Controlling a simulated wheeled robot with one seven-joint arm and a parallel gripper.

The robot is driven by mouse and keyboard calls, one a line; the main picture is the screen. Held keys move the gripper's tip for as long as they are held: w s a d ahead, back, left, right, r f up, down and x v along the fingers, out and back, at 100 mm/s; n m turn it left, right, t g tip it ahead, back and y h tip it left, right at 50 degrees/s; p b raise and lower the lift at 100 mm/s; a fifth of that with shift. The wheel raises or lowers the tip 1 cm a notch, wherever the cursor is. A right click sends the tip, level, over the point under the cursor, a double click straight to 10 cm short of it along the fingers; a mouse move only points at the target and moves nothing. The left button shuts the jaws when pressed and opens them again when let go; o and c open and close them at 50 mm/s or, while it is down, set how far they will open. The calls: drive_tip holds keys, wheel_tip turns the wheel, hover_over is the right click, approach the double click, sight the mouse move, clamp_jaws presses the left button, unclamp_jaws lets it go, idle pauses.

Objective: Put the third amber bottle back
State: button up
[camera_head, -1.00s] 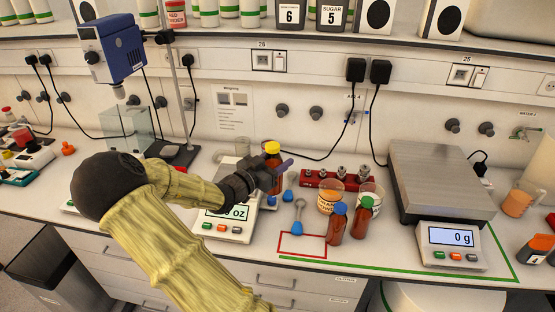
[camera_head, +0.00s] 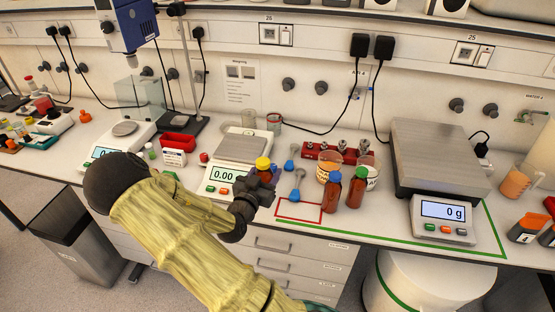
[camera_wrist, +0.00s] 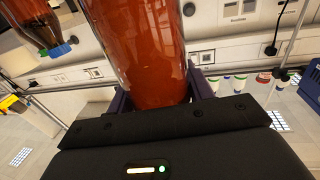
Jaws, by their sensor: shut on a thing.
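My gripper (camera_head: 262,188) is shut on an amber bottle with a yellow cap (camera_head: 263,163). The bottle is held upright near the bench's front, just right of the small balance. In the wrist view, the held amber bottle (camera_wrist: 150,55) fills the middle between the fingers. Two more amber bottles stand side by side on the bench to the right, one with a blue cap (camera_head: 330,190) and one with a green cap (camera_head: 356,189). A red outlined rectangle (camera_head: 278,212) is marked on the bench in front of them and looks empty.
The small balance (camera_head: 242,150) has a bare pan and reads 0.00. A large scale (camera_head: 440,160) reading 0 g stands right.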

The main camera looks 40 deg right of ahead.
drive_tip(key=a+f+n+t+y, duration=0.8)
drive_tip(key=a+f+n+y, duration=0.3)
drive_tip(key=a+f, duration=1)
wheel_tip(320, 180, down, 2)
drive_tip(key=y, duration=0.4)
drive_tip(key=shift+a+f+n+t, duration=0.15)
drive_tip(key=shift+a+n+t, duration=0.05)
drive_tip(key=shift+n+t, duration=0.2)
